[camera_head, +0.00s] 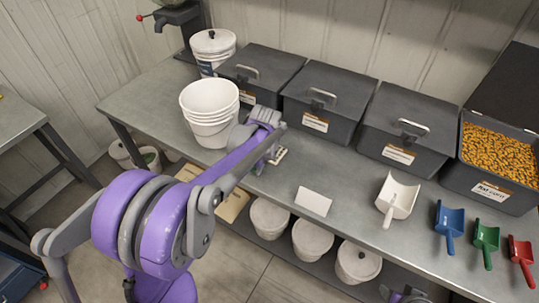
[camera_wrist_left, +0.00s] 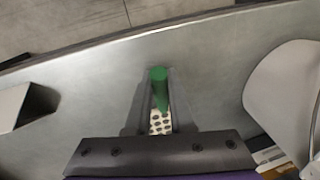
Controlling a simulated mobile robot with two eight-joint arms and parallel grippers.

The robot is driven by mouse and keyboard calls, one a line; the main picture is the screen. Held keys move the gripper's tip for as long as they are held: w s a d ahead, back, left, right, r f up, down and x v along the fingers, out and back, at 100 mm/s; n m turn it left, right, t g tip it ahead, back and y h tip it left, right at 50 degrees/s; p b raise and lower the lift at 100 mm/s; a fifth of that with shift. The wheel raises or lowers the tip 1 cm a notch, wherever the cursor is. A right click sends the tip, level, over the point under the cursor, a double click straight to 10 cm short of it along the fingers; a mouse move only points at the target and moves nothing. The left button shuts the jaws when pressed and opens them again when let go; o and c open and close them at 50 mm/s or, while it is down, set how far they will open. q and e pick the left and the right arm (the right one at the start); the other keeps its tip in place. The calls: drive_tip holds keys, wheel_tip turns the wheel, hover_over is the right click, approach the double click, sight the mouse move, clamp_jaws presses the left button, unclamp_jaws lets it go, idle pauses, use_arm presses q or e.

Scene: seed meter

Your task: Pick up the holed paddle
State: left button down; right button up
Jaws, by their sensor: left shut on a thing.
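The holed paddle has a green handle and a pale plate with rows of dark holes. In the left wrist view the paddle (camera_wrist_left: 159,92) lies between the two fingers of my left gripper (camera_wrist_left: 159,75), which is shut on its green handle. In the head view my left gripper (camera_head: 264,160) is low at the table, beside the white buckets. I cannot tell whether the paddle touches the table.
Stacked white buckets (camera_head: 209,108) stand left of the gripper. Dark lidded bins (camera_head: 320,103) line the back of the table (camera_head: 345,180).

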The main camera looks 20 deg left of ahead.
use_arm(q)
drive_tip(key=shift+r, duration=0.1)
wheel_tip(320, 180, up, 10)
drive_tip(key=shift+f, duration=0.1)
idle(0.4)
drive_tip(key=c, duration=1.5)
unclamp_jaws()
clamp_jaws()
drive_tip(key=shift+s+f, duration=0.1)
